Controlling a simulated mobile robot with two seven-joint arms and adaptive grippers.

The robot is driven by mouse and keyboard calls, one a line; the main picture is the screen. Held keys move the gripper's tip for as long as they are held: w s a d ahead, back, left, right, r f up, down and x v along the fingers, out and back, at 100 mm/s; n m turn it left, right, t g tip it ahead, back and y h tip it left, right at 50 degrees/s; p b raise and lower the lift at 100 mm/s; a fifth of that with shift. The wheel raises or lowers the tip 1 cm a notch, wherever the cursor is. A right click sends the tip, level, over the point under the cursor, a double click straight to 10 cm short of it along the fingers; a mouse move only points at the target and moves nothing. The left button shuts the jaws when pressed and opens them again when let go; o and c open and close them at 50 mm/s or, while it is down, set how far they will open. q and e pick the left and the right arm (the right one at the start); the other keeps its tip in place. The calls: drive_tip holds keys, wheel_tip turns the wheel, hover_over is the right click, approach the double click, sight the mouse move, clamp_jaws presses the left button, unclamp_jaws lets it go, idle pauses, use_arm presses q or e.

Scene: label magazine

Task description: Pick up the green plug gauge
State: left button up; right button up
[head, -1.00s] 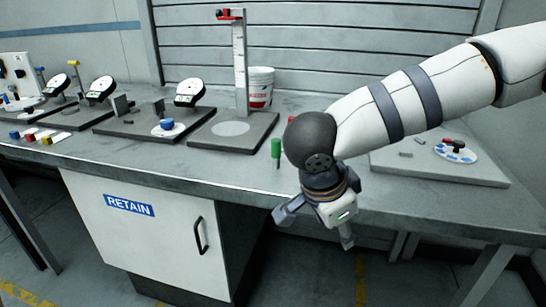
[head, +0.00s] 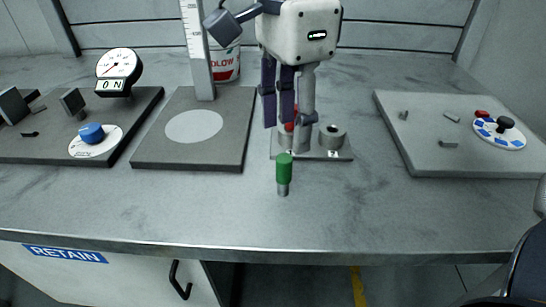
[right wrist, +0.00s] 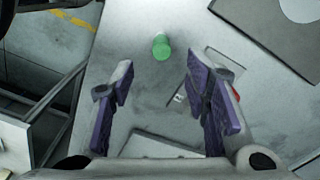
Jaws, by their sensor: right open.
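The green plug gauge (head: 284,173) stands upright on the workbench, green handle up and grey metal end down. It also shows in the right wrist view (right wrist: 161,46), ahead of and between the fingers. My right gripper (head: 289,137) is open and empty, with its fingers pointing down behind the gauge, in front of a small plate. In the right wrist view my right gripper (right wrist: 160,75) shows its two purple-padded fingers spread apart. The gripper is not touching the gauge. My left gripper is not in view.
A small plate (head: 342,154) with grey rings and something red stands just behind the gauge, partly hidden by my fingers. A height stand base (head: 225,150) is at left, a grey board (head: 420,160) at right. Bench (head: 340,215) is clear in front.

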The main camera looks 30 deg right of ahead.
sight(284, 158)
drive_tip(key=f, duration=0.9)
drive_tip(key=shift+a, duration=0.2)
drive_tip(key=shift+w+r, duration=0.1)
clamp_jaws()
